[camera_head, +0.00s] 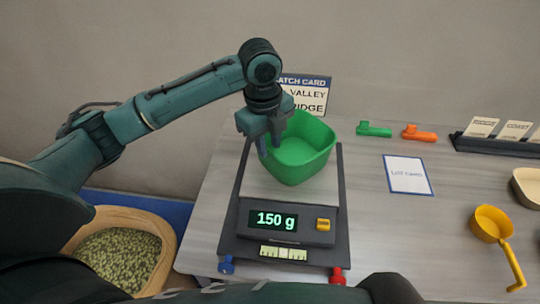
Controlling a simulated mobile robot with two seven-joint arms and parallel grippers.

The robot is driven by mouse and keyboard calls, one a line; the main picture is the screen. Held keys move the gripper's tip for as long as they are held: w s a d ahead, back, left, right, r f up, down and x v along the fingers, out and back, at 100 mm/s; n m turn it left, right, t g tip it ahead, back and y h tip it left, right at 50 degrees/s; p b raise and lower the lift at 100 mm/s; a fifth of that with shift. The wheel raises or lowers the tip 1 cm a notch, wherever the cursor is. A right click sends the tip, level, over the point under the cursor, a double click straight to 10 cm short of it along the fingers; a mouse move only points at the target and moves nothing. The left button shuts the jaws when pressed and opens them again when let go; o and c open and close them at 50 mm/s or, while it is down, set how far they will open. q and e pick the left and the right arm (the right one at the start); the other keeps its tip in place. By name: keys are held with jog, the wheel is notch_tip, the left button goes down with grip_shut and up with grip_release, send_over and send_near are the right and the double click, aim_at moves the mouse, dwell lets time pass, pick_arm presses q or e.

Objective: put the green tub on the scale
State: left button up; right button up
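The green tub (308,157) is an open, rounded-square container. It stands upright over the pan of the scale (322,205), whose display reads 150 g. My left gripper (268,148) points down at the tub's left rim, with one finger outside the wall near the rim. The rim appears to lie between the fingers, but I cannot tell whether they press on it. The tub's near left side is partly hidden by the gripper. My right gripper is not in view.
A batch card (308,95) stands behind the scale. Green (374,129) and orange (419,133) clips, a lot card (408,174), a yellow scoop (491,224) and a card rack (495,145) lie to the right. A sack of green pellets (118,262) stands at lower left.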

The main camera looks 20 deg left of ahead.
pick_arm(q)
notch_tip(320, 180, up, 6)
jog(key=shift+s+r, duration=0.15)
jog(key=shift+s, duration=0.1)
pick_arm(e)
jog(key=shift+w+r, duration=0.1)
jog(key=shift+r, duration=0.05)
pick_arm(q)
jog(key=shift+a, duration=0.1)
